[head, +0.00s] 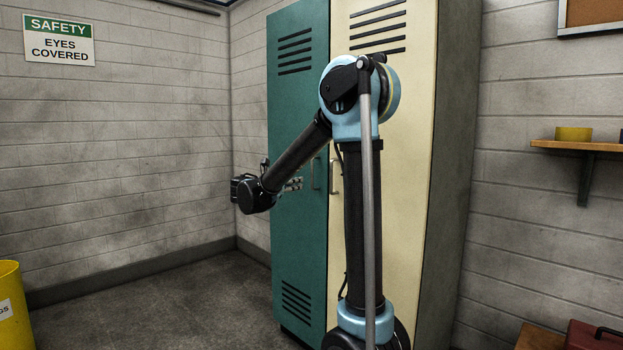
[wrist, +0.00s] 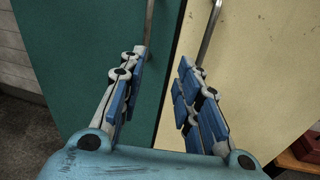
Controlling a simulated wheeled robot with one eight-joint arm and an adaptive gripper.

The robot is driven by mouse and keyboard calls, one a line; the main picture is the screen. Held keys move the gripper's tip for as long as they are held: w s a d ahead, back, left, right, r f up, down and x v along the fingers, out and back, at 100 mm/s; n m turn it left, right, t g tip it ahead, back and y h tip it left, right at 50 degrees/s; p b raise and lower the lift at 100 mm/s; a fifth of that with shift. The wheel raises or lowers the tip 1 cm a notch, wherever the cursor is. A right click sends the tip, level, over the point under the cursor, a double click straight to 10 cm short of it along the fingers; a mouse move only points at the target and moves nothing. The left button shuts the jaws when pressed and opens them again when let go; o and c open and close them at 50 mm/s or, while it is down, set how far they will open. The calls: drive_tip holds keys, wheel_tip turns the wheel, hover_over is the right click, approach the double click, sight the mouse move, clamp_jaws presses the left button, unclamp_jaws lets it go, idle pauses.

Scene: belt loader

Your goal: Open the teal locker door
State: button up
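The teal locker door (head: 299,110) is the left door of the tall locker and looks shut, level with the cream door beside it. Its upright bar handle (head: 316,174) is near the seam; the handle also shows in the wrist view (wrist: 150,22), its lower end by my left fingertip. My gripper (wrist: 164,60) is open with nothing between its fingers, pointing at the seam between the doors. In the head view my gripper (head: 294,184) is in front of the teal door, left of the handle, partly hidden by my wrist. I cannot tell whether a finger touches the handle.
The cream door (head: 400,150) has its own handle (head: 332,177), which shows above my right fingertip in the wrist view (wrist: 210,28). A yellow bin (head: 12,305) stands at the left. A shelf (head: 580,147) hangs on the right wall. The floor left of the locker is clear.

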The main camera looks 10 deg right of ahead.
drive_tip(key=w+a+n, duration=0.1)
drive_tip(key=a, duration=0.1)
hover_over(312, 186)
drive_tip(key=shift+w+d+r+t, duration=0.15)
drive_tip(key=shift+w+r+t, duration=0.15)
drive_tip(key=shift+w+r, duration=0.1)
idle(0.4)
clamp_jaws()
